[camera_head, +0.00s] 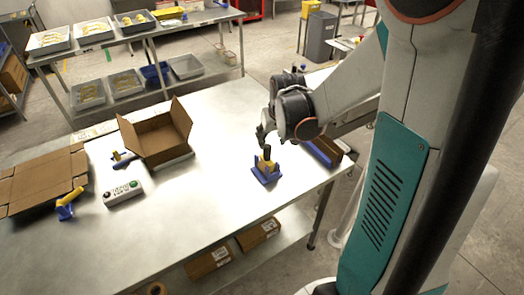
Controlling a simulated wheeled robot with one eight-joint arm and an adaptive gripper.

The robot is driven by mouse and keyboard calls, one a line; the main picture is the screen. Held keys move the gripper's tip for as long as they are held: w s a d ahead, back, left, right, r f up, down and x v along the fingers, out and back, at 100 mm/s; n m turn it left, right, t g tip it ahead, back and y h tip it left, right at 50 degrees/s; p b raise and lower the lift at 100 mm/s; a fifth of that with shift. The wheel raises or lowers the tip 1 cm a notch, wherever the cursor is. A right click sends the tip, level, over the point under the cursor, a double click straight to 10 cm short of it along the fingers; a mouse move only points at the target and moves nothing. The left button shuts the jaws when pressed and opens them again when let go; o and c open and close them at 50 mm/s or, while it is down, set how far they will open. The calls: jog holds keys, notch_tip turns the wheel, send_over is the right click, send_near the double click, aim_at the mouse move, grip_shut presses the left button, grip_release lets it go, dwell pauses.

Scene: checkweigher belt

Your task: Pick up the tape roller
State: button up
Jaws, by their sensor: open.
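A small yellow tool with a black upright handle stands in a blue base (266,176) near the table's right side; it looks like the tape roller (266,163). My gripper (262,140) is just above it, pointing down, and is open. The fingertips are close to the black handle top; I cannot tell whether they touch or straddle it. Two other blue-and-yellow tools lie on the table: one (68,204) at the left by the cardboard, one (121,157) beside the open box.
An open cardboard box (157,137) stands on the metal table (200,215). A flattened carton (38,182) and a button box (123,193) lie to the left. A blue bin with cartons (326,150) sits at the right edge. The front middle is clear.

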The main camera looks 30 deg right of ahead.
aim_at(267, 151)
jog(key=b+x, duration=0.1)
jog(key=x, duration=0.4)
jog(key=b+x, duration=0.1)
jog(key=x, duration=0.1)
jog(key=b+x, duration=0.1)
jog(key=x, duration=0.2)
jog(key=shift+s+a+f, duration=0.1)
jog(key=shift+a+f, duration=0.1)
jog(key=shift+a, duration=0.05)
grip_shut()
